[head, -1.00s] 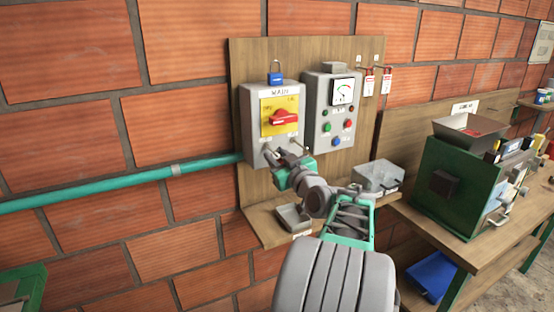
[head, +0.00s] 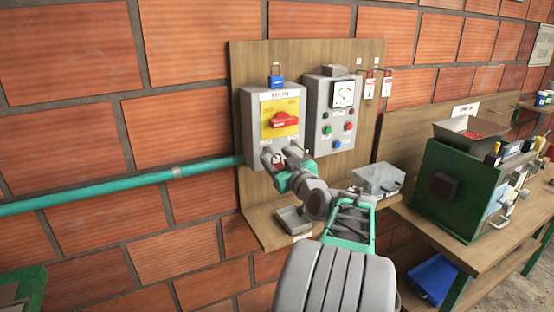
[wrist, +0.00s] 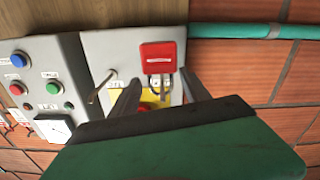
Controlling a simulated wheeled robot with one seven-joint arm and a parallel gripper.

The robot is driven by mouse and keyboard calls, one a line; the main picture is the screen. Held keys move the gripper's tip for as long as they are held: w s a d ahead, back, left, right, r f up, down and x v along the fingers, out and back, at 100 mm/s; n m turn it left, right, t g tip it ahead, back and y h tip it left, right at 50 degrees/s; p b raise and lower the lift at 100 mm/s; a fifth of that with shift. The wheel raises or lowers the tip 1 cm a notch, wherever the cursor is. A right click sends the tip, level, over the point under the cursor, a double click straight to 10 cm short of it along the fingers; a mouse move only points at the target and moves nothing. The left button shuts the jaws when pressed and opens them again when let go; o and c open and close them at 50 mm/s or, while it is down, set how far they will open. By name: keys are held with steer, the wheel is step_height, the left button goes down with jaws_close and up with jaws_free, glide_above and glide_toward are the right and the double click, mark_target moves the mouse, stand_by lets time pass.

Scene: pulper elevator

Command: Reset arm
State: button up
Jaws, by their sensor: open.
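My gripper (head: 282,154) is in front of the lower part of the grey MAIN switch box (head: 247,130), fingers apart and empty. A small red padlock-like piece (head: 278,160) shows between the fingers in the head view. In the wrist view it is a red block (wrist: 157,57) with metal loops, at the box's lower edge. My fingers (wrist: 158,95) lie on either side of the loops, and I cannot tell whether they touch anything. The red rotary handle (head: 285,121) sits level on its yellow plate (head: 268,107).
A blue padlock (head: 276,78) hangs above the switch box. A control box (head: 318,100) with a gauge and buttons stands to its right. Below are a small tray (head: 293,222) and a grey box (head: 378,180). A green machine (head: 435,195) sits on the right bench.

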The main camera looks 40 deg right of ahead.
steer(key=b+v, duration=0.3)
steer(key=v, duration=0.5)
steer(key=w+a+f+n+g+y, duration=0.1)
steer(key=w+a+f+g+y, duration=0.1)
steer(key=a+f, duration=0.35)
steer(key=w+a+f+g+y, duration=0.1)
steer(key=w+a+f+g, duration=0.1)
steer(key=a, duration=0.6)
steer(key=w+a+f+n+g+y, duration=0.1)
steer(key=w+a+f+g+y, duration=0.1)
steer(key=a+f, duration=0.35)
steer(key=s+a+f+g, duration=0.4)
steer(key=s+a, duration=0.3)
steer(key=a, duration=0.1)
steer(key=s+a+f+g, duration=0.3)
steer(key=s+a+f, duration=0.1)
steer(key=s+a, duration=0.4)
steer(key=shift+a+f+m+g, duration=0.25)
steer(key=shift+a+m+g, duration=0.15)
steer(key=shift+a, duration=0.05)
steer(key=shift+d, duration=0.1)
